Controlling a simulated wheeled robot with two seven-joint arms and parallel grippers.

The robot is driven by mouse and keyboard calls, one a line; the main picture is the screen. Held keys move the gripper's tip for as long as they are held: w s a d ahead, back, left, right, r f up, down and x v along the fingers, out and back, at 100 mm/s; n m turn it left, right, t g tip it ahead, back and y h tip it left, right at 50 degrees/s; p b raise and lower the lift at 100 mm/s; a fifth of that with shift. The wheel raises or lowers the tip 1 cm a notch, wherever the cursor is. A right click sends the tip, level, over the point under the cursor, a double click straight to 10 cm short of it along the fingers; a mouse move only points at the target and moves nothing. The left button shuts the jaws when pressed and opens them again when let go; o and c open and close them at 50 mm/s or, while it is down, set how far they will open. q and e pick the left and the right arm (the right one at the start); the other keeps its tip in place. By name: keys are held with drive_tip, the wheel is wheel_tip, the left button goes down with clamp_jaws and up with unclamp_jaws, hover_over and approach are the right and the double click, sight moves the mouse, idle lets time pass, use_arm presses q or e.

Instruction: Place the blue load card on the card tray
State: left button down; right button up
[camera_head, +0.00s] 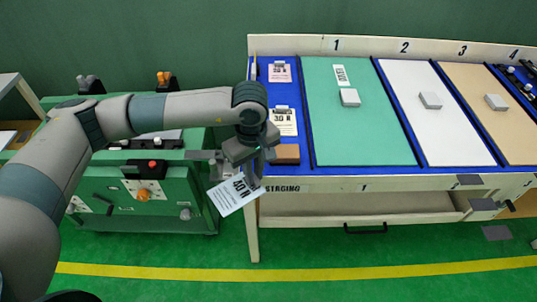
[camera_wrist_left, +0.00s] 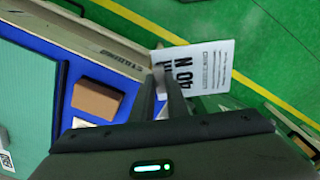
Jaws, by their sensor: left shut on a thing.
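My left gripper (camera_head: 250,172) is shut on a pale card (camera_head: 235,194) printed "40 N", which looks nearly white. It holds the card tilted, in front of the bench's left front corner, over the floor. In the left wrist view, the fingers (camera_wrist_left: 168,75) grip one edge of the card (camera_wrist_left: 208,68). I cannot tell which part is the card tray. My right gripper is not in view.
A brown block (camera_head: 286,153) sits at the front of the staging strip. Green (camera_head: 358,130), white (camera_head: 440,140) and tan (camera_head: 510,135) panels lie to the right, each with a grey block. A green machine (camera_head: 150,190) stands left of the bench. A drawer handle (camera_head: 365,229) sticks out below.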

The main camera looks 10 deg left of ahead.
use_arm(q)
drive_tip(key=s+a+f+m, duration=0.3)
drive_tip(key=s+m, duration=0.1)
drive_tip(key=s, duration=0.1)
drive_tip(key=s+a+f+m, duration=0.3)
drive_tip(key=s+m, duration=0.2)
drive_tip(key=s, duration=0.1)
drive_tip(key=shift+s+a, duration=0.2)
drive_tip(key=shift+a, duration=0.35)
